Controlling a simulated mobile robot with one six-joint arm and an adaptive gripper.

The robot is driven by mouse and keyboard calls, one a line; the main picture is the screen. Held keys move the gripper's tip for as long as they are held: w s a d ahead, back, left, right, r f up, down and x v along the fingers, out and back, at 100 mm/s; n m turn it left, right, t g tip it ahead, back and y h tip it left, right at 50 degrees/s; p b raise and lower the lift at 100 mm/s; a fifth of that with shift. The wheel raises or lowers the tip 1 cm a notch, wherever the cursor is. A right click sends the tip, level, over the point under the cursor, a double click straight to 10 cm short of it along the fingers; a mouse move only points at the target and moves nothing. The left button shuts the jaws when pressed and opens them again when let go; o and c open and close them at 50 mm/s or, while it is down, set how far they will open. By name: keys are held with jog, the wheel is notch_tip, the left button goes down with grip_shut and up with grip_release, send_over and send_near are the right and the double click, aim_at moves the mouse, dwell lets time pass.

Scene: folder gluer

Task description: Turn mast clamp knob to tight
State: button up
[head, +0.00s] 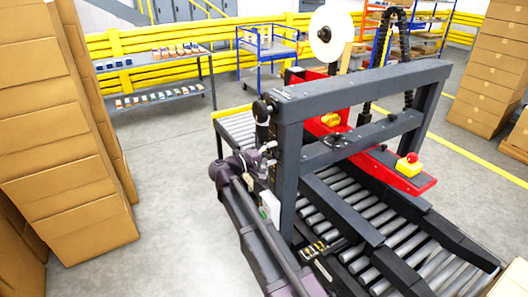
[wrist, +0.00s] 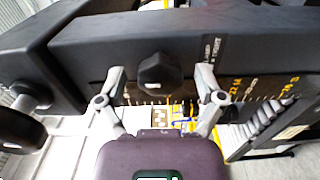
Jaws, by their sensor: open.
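The mast clamp knob (wrist: 158,72) is a dark, faceted knob on the dark beam in the wrist view. My gripper (wrist: 160,76) is open, with one grey fingertip to the left of the knob and one to the right. Both fingers look apart from the knob. Small white lettering (wrist: 217,48) is on the beam right of the knob, too small to read surely. In the head view my gripper (head: 268,148) is beside the left post of the machine's dark frame (head: 290,130). I cannot make out the clamp knob clearly there.
A black crank handle (wrist: 18,130) sticks out at the left in the wrist view. A yellow-marked scale (wrist: 245,88) lies below the beam. In the head view, a roller conveyor (head: 375,235) runs under the frame, and cartons (head: 60,130) are stacked at the left with clear floor between.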

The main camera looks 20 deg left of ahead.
jog(key=v, duration=1.2)
dwell(0.6)
jog(key=w+d+f+m+g+y, duration=0.15)
jog(key=d+f+g, duration=0.3)
jog(key=d, duration=0.95)
jog(key=w+d+f+m+g+y, duration=0.15)
jog(key=d+f+g, duration=0.35)
jog(key=d, duration=0.8)
jog(key=s+d+f+m+g+y, duration=0.2)
jog(key=s+d+f+m+y, duration=0.1)
jog(key=d, duration=0.7)
jog(key=s+d+f+m+g+y, duration=0.2)
jog(key=s+d+f+y, duration=0.3)
jog(key=s+d, duration=0.3)
jog(key=shift+d+f+m+y, duration=0.3)
jog(key=shift+d+f+m, duration=0.45)
jog(key=shift+d, duration=0.9)
